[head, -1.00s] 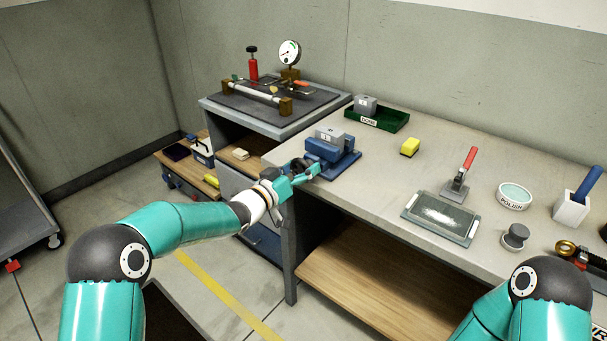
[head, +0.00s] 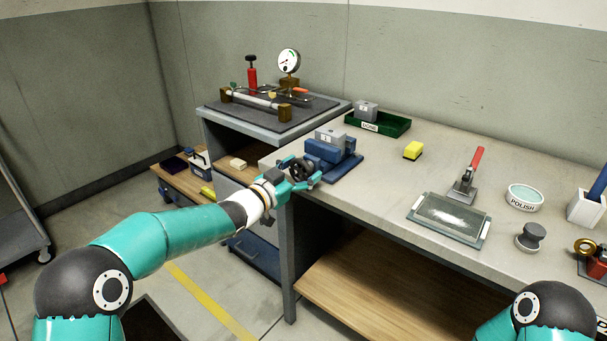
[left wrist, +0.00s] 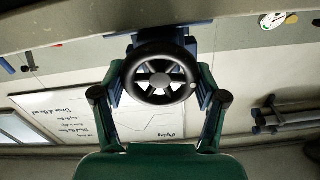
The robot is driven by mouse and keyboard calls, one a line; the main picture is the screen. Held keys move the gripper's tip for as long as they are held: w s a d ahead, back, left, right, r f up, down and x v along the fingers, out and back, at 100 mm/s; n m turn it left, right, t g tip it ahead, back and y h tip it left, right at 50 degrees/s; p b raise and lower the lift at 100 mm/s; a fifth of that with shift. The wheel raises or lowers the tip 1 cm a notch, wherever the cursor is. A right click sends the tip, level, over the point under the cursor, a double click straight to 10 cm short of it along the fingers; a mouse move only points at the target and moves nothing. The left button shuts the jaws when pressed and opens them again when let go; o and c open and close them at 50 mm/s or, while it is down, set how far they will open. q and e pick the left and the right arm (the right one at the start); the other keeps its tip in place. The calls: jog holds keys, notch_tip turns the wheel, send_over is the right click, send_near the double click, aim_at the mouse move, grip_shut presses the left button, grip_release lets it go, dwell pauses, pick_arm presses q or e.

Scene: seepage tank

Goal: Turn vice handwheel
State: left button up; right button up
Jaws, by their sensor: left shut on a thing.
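The blue vice (head: 338,166) sits at the left end of the workbench, with a grey block (head: 331,136) in its top. Its black spoked handwheel (head: 301,171) faces left, toward my left gripper (head: 302,180). In the left wrist view the handwheel (left wrist: 160,73) is seen face-on, with a small knob at the right of its rim. The two fingers of the left gripper (left wrist: 160,95) are on either side of the rim, shut on it. My right gripper is out of the picture.
A pressure gauge rig (head: 289,62) stands behind the vice.

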pick_arm(q)
jog(key=shift+f, duration=0.15)
jog(key=o, duration=1.2)
jog(key=shift+s, duration=0.1)
jog(key=shift+c, duration=0.2)
jog(key=shift+a, duration=0.1)
jog(key=v, duration=1.2)
